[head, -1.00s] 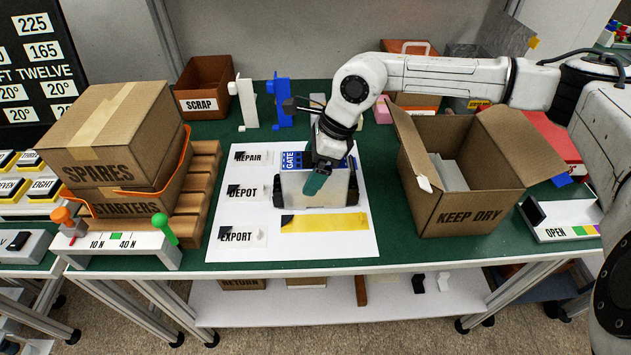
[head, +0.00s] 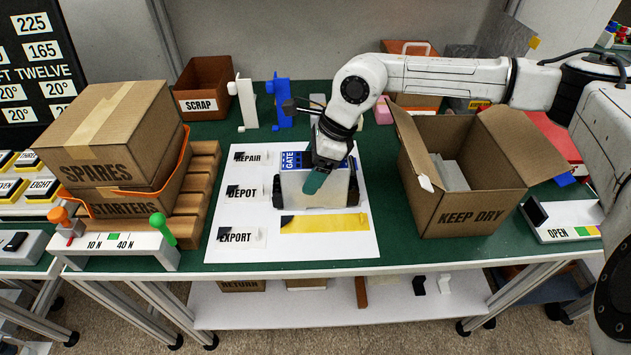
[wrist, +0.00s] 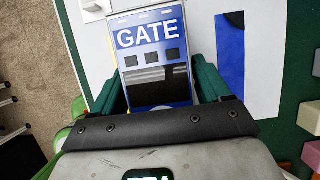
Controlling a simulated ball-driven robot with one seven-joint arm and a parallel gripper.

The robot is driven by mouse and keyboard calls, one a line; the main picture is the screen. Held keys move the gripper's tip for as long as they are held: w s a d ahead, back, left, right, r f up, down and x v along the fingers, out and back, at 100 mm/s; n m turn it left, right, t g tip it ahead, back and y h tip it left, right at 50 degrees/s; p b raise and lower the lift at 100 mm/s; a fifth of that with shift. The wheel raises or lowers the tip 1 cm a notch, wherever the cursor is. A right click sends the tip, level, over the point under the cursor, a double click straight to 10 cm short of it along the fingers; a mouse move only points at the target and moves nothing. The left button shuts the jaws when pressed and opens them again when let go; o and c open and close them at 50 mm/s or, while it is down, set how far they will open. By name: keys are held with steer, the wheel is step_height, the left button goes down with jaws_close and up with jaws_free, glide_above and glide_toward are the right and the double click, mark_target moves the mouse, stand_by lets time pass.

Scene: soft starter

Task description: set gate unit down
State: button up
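The gate unit (head: 335,190) is a pale box with black ends and a blue face marked GATE. It is at the white mat (head: 260,170) in the middle of the green bench; I cannot tell whether it touches the mat. In the wrist view its blue face (wrist: 152,50) lies between my green fingers, with three grey squares and a dark panel under the word. My gripper (wrist: 160,85) appears shut on the unit, one finger along each side. In the head view my gripper (head: 316,180) comes down over it, and a green finger covers part of its front.
A yellow strip (head: 325,223) lies just in front of the unit, with REPAIR, DEPOT and EXPORT labels to its left. An open KEEP DRY carton (head: 470,215) stands close on the right. Stacked cartons (head: 115,135) stand left. White and blue upright brackets (head: 283,103) stand behind.

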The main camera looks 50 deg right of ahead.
steer(key=shift+r, duration=0.1)
steer(key=c, duration=1.3)
